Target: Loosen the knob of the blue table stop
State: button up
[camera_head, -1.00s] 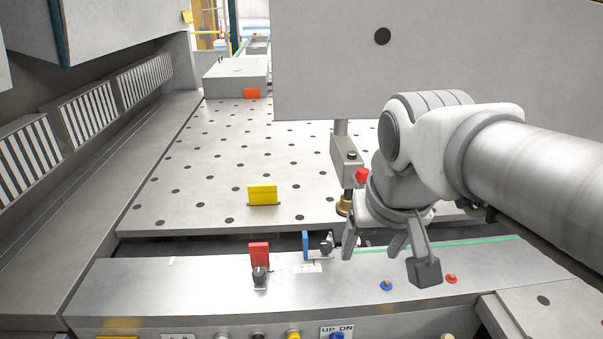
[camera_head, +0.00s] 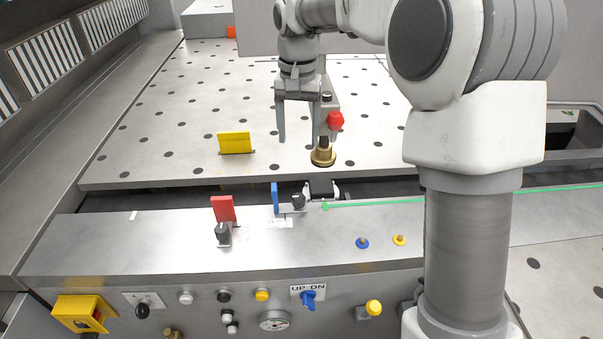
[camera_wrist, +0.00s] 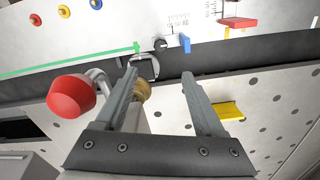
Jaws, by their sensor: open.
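The blue table stop (camera_head: 275,198) stands upright at the rear edge of the front console. Its black knob (camera_head: 298,202) sits just to its right. In the wrist view the blue stop (camera_wrist: 186,44) is at the top, with the dark knob (camera_wrist: 160,44) to its left, seen beyond the gap between my fingers. My gripper (camera_head: 298,138) points down, open and empty, over the perforated table behind the stop and apart from it. Its two fingers also frame the wrist view (camera_wrist: 160,78).
A red knob (camera_head: 335,121) and a brass foot (camera_head: 323,157) on a post stand close beside my gripper. A red stop (camera_head: 223,208) with a black knob is left of the blue one. A yellow stop (camera_head: 235,143) stands on the table. A dark gap separates table and console.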

aim_at(299, 196)
jog(key=f, duration=1.8)
jog(key=shift+w+b, duration=0.4)
jog(key=shift+r, duration=0.1)
grip_shut()
